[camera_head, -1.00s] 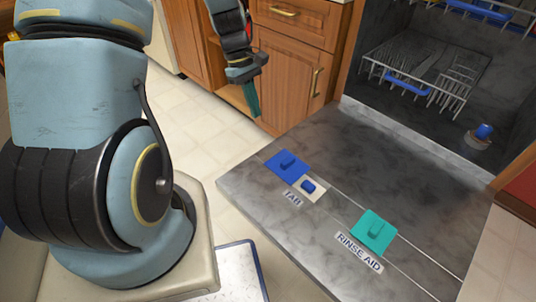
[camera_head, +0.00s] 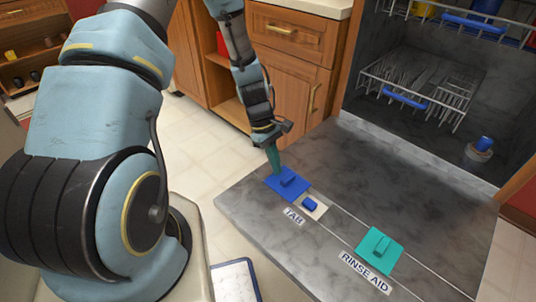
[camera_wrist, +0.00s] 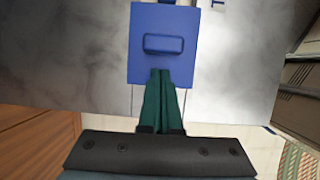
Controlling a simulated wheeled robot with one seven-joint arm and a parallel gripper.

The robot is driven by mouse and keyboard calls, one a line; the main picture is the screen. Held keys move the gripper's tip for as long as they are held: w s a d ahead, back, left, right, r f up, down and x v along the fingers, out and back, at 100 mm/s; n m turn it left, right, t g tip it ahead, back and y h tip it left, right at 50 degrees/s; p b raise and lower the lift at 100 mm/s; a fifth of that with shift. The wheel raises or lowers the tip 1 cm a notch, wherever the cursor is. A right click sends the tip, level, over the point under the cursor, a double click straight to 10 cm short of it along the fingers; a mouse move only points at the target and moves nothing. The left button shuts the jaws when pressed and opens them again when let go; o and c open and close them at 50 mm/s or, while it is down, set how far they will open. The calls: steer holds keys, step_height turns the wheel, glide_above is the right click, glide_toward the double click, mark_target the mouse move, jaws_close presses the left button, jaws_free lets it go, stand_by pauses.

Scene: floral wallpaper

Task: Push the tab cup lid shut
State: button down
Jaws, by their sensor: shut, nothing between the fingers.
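The blue tab cup lid (camera_head: 293,186) lies on the open dishwasher door (camera_head: 345,185), by the TAB label (camera_head: 294,216). A small blue tab (camera_head: 310,204) sits on a pale square just to its right, uncovered by the lid. My gripper (camera_head: 275,170), with green fingers, is shut and empty at the far left edge of the lid. In the wrist view the closed fingertips (camera_wrist: 161,76) overlap the lid's near edge, below its raised handle (camera_wrist: 164,44). I cannot tell whether they touch it.
A teal rinse aid lid (camera_head: 380,251) lies farther right on the door. The lower rack (camera_head: 440,95) stands inside the dishwasher. Wooden cabinets (camera_head: 285,75) stand behind my gripper. The door surface right of the lids is clear.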

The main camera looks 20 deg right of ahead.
mark_target(297, 189)
steer(key=shift+s+d, duration=0.3)
steer(key=shift+s, duration=0.3)
steer(key=s+d, duration=0.1)
steer(key=s, duration=0.1)
steer(key=s+d, duration=0.2)
steer(key=s, duration=0.1)
steer(key=s+d+p, duration=0.1)
steer(key=s, duration=0.2)
steer(key=shift+s+d, duration=0.1)
steer(key=shift+d, duration=0.15)
steer(key=shift+w+a, duration=0.15)
steer(key=shift+w, duration=0.2)
steer(key=w, duration=0.1)
steer(key=w+a, duration=0.1)
steer(key=p, duration=0.1)
steer(key=shift+w+a+r, duration=0.1)
steer(key=shift+w+a, duration=0.15)
steer(key=shift+w, duration=0.15)
steer(key=shift+w+a+r, duration=0.25)
steer(key=shift+w+r, duration=0.35)
steer(key=shift+r, duration=0.15)
steer(key=v, duration=0.8)
